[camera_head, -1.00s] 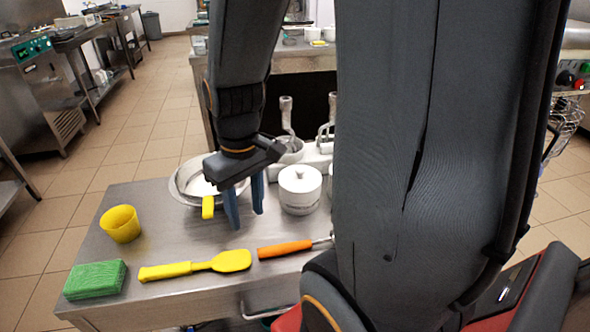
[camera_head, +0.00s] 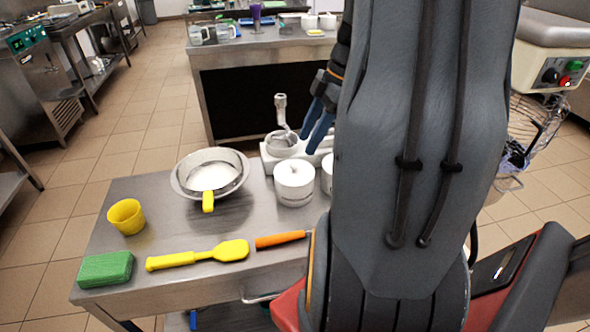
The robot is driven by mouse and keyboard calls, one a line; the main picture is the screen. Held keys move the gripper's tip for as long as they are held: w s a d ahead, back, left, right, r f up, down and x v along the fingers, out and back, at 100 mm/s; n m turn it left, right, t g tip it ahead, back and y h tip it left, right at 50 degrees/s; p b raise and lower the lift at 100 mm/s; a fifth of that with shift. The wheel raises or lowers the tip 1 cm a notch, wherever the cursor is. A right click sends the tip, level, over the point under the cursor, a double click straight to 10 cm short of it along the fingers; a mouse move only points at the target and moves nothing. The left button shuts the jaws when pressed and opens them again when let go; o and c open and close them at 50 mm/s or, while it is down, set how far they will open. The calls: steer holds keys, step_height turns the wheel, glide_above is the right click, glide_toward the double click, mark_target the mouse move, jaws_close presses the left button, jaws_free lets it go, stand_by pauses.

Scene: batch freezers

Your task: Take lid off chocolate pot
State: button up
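A white lidded pot (camera_head: 295,190) stands on the steel table, with its lid on and a small knob on top. A second white pot (camera_head: 327,175) shows just right of it, mostly hidden behind my arm. The writing on the pots is too small to read, so I cannot tell which is the chocolate one. My gripper (camera_head: 308,144) has its two blue fingers apart and empty. It appears above and behind the pots, apart from them, partly hidden by my arm.
The table (camera_head: 215,225) also holds a steel sieve (camera_head: 183,187) with a yellow handle, a yellow cup (camera_head: 126,217), a green sponge (camera_head: 105,269), a yellow spatula (camera_head: 200,255) and an orange-handled tool (camera_head: 280,239). A mixer attachment (camera_head: 281,115) stands behind the pots.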

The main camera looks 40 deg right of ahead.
mark_target(295, 164)
steer(key=shift+p+x, duration=1.05)
steer(key=shift+x, duration=2.65)
steer(key=shift+a, duration=0.2)
jaws_close()
